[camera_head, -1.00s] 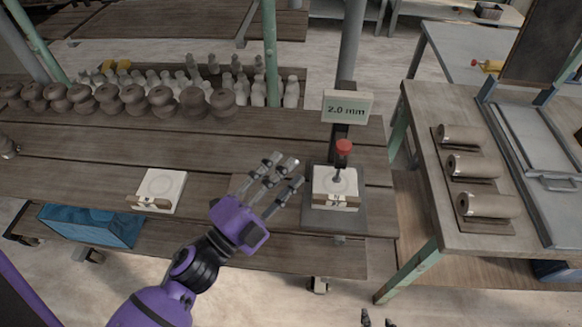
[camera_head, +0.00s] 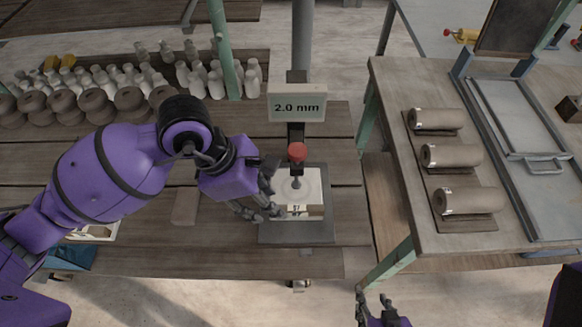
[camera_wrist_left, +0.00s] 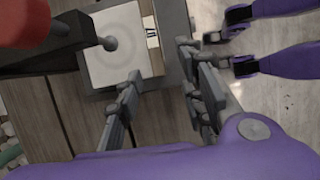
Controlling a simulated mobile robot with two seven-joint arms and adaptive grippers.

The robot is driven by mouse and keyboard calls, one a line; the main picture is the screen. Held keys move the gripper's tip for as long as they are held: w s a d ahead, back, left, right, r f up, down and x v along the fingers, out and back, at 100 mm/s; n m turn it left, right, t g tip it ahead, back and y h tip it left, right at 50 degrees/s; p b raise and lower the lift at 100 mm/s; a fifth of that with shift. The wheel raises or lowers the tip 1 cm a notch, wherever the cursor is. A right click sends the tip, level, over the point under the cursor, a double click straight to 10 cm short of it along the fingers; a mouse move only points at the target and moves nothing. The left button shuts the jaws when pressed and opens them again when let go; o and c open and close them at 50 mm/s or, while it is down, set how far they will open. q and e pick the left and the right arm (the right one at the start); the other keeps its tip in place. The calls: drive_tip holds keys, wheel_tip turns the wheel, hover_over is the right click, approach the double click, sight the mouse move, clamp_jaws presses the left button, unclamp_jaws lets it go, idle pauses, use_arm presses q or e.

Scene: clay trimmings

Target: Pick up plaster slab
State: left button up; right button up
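A white square plaster slab (camera_head: 312,186) with a round mark and a small front label lies on the dark base (camera_head: 322,231) of a gauge stand, under its red-topped plunger (camera_head: 297,153). My left gripper (camera_head: 270,193) is at the slab's left front, fingers spread. In the left wrist view the slab (camera_wrist_left: 110,62) lies just ahead of the open fingers (camera_wrist_left: 162,65); I cannot tell whether they touch it. A second white slab (camera_head: 95,232) on the table is mostly hidden by my left arm. My right gripper (camera_head: 375,302) is empty, fingers apart, at the bottom edge.
The gauge display (camera_head: 297,105) reads 2.0 mm and its post stands behind the slab. Bottles (camera_head: 195,80) and rounded brown pieces line the table's back. A side table (camera_head: 390,75) at right holds clay rolls (camera_head: 450,157). A gap separates the tables.

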use_arm(q)
drive_tip(key=x, duration=0.4)
drive_tip(key=shift+w+d+f, duration=0.15)
drive_tip(key=shift+w+f, duration=0.05)
clamp_jaws()
